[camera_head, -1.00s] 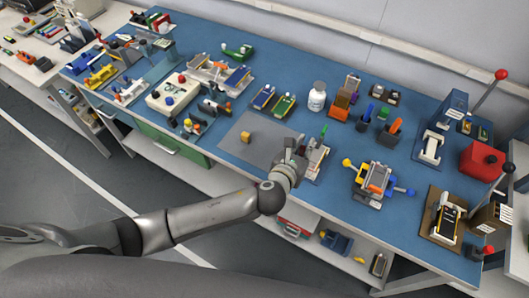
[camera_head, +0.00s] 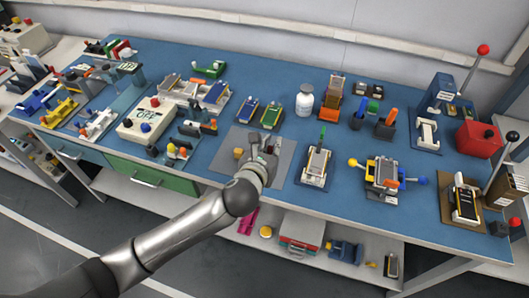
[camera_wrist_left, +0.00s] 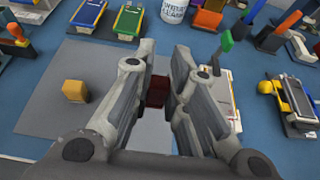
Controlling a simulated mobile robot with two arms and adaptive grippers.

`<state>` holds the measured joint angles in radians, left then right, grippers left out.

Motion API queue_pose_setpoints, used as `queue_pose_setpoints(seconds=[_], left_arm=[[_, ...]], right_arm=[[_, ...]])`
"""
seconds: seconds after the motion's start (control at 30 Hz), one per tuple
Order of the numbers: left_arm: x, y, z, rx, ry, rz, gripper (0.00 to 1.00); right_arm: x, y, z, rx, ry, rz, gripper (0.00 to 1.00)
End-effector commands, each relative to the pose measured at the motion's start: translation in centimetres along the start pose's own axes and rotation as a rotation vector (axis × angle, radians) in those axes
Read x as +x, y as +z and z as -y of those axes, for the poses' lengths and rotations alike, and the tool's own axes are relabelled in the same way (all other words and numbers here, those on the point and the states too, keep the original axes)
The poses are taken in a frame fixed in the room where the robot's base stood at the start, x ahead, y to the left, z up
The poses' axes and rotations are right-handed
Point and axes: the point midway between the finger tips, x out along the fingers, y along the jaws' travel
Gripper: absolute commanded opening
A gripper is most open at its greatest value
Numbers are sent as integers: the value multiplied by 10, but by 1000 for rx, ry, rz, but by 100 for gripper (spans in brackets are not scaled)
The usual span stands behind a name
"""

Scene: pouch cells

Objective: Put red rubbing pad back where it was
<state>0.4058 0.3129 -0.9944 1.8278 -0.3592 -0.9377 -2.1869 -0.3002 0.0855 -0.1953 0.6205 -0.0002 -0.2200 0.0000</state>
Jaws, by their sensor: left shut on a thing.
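My left gripper (camera_head: 264,158) is over the grey mat (camera_head: 286,157) on the blue bench. In the left wrist view, its fingers (camera_wrist_left: 158,100) are shut on a dark red block, the red rubbing pad (camera_wrist_left: 158,90). The fingers cover its sides, and I cannot tell whether it touches the mat. In the head view the pad is mostly hidden by the gripper. A small yellow block (camera_wrist_left: 75,90) sits on the mat to the left of the gripper; it also shows in the head view (camera_head: 239,153). My right gripper is not in view.
A fixture with a green handle (camera_head: 315,165) stands right of the mat. Blue (camera_head: 247,110) and green (camera_head: 272,116) trays and a white bottle (camera_head: 304,100) stand behind it. A clamp with blue and yellow knobs (camera_head: 382,172) is farther right. Bare mat lies around the gripper.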

Motion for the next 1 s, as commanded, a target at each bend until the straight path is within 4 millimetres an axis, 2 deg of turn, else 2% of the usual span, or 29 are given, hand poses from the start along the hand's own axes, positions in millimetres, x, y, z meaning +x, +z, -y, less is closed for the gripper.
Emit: queue_pose_setpoints(seconds=[0.1,0.33,0.57,0.63,0.77,1.0], left_arm=[[27,-12,-12,-1,2,-3,0],[59,-32,-26,0,0,0,0],[74,-41,-32,-1,0,-1,0],[77,-54,-31,-4,-1,-5,0],[83,-67,-31,-3,-1,-2,0],[84,-68,-31,0,-1,1,0]], right_arm=[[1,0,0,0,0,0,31],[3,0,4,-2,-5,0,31],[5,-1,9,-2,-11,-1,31],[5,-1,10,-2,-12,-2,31],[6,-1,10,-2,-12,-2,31],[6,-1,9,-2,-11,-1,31]])
